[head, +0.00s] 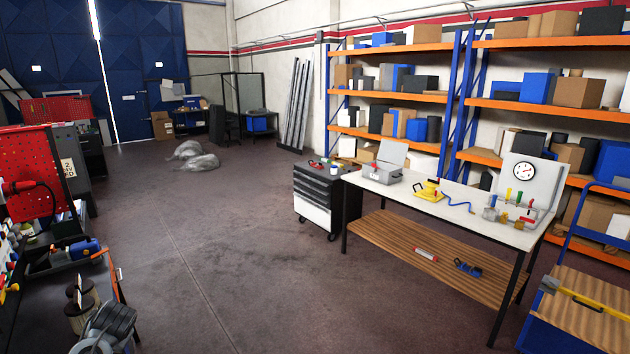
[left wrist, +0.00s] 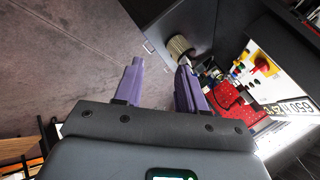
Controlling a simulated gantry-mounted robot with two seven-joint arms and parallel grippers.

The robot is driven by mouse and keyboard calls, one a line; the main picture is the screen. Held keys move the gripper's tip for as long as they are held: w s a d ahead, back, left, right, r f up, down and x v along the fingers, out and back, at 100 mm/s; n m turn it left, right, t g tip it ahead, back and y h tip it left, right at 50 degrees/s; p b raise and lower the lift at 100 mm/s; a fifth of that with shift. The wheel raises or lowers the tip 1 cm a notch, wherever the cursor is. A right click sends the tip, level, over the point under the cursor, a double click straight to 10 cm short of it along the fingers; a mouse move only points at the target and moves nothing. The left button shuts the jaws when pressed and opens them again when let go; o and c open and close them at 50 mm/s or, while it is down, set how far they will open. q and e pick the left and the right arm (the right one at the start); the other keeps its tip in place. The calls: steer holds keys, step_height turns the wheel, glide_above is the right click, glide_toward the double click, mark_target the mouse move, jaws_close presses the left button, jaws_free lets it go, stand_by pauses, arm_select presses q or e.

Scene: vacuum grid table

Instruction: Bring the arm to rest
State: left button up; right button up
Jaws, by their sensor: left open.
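My left gripper (left wrist: 158,85) shows in the left wrist view with its two purple fingers apart and nothing between them. Grey floor lies beyond the left finger, and a dark cabinet edge with a pale round cylinder (left wrist: 180,46) is beyond the right finger. Neither of my grippers shows in the head view. My right gripper is in no view.
In the head view a white-topped workbench (head: 395,193) with a gauge panel (head: 522,172) stands at right, beside a grey drawer cart (head: 318,197). A blue cart (head: 577,317) is at the lower right. Red pegboard (head: 30,168) is at left. The middle floor is clear.

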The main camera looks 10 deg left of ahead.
arm_select(q)
steer(key=s+d+f+m+h, duration=0.2)
steer(key=s+d+f+m, duration=0.1)
steer(key=d+f, duration=0.75)
steer(key=s+d+f+m+t+h, duration=0.1)
steer(key=s+d+f+h, duration=0.15)
steer(key=s+d, duration=0.7)
steer(key=s+d+f+m+h, duration=0.15)
steer(key=s+d+f, duration=0.4)
steer(key=d, duration=0.75)
steer(key=s+d+r+n+h, duration=0.1)
steer(key=s+d+r, duration=0.15)
steer(key=s, duration=0.35)
steer(key=s+d+r+h, duration=0.1)
steer(key=s+d+r, duration=0.1)
steer(key=s+d, duration=0.25)
steer(key=w+p+v, duration=0.2)
steer(key=p+v, duration=0.8)
steer(key=w+r+p+v, duration=0.1)
steer(key=w+p+v, duration=0.1)
steer(key=p+v, duration=0.8)
steer(key=shift+w+d+r+p, duration=0.15)
steer(key=shift+w+r+p, duration=0.2)
steer(key=shift+r, duration=0.3)
steer(key=shift+s, duration=0.1)
